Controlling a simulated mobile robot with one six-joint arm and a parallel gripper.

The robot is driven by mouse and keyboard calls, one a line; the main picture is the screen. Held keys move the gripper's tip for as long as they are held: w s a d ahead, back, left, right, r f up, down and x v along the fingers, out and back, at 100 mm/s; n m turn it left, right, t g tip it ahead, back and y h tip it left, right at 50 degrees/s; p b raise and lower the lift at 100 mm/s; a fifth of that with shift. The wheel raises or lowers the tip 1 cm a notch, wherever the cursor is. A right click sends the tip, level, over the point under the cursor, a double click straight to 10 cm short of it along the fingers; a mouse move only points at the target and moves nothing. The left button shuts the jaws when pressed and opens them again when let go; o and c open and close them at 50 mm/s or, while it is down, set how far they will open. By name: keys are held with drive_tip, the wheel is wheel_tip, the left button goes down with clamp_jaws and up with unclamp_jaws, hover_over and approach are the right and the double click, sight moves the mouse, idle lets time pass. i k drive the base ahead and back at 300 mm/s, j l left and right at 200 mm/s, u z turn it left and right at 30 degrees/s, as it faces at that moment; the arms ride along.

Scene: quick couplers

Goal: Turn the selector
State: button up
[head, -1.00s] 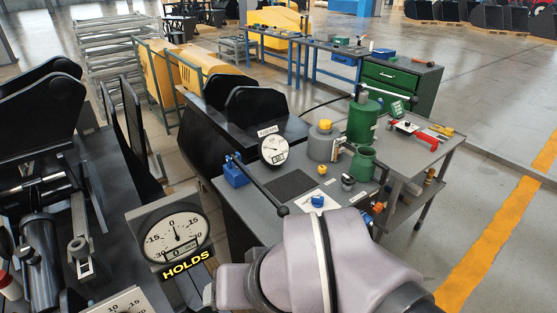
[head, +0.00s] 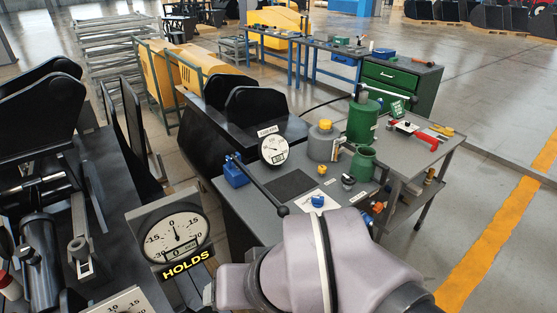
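A small blue knob (head: 318,201) sits on a white plate on the grey cart, just beyond my arm; it may be the selector, but its marking is too small to read. A black-and-white knob (head: 348,181) sits to its right on the same top. My pale arm link fills the bottom middle of the head view and hides the cart's near edge. My gripper's fingers do not show.
A large dial (head: 176,238) labelled HOLDS stands left. Floor at right is open.

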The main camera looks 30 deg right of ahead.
sight(317, 201)
drive_tip(key=z, duration=1.05)
